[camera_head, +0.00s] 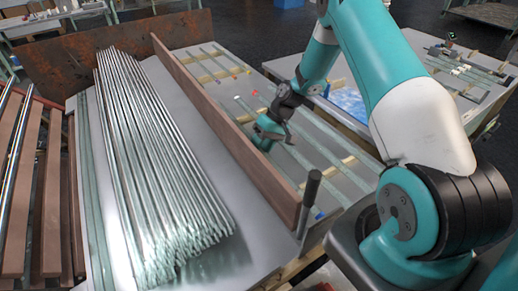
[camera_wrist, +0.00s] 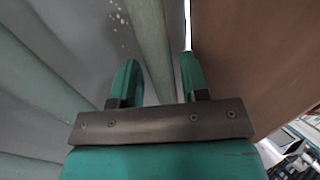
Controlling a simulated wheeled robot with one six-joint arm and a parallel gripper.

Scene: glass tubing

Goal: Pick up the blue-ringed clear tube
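Several clear greenish tubes lie across wooden strips right of the brown plank. A small blue mark (camera_head: 319,215) shows at the near end there, by the dark post; I cannot tell which tube carries it. My gripper (camera_head: 266,137) is low over these tubes, close beside the plank. In the wrist view my gripper (camera_wrist: 158,68) is open, with a finger on either side of one clear tube (camera_wrist: 151,35). No blue ring shows on the part of that tube in view. I cannot tell whether the fingers touch it.
The brown plank (camera_head: 225,125) stands on edge beside my gripper and fills the right of the wrist view (camera_wrist: 250,60). A large tube bundle (camera_head: 155,150) lies to its left. A dark post (camera_head: 310,195) stands at the plank's near end. Another tube (camera_wrist: 40,65) lies left of my fingers.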

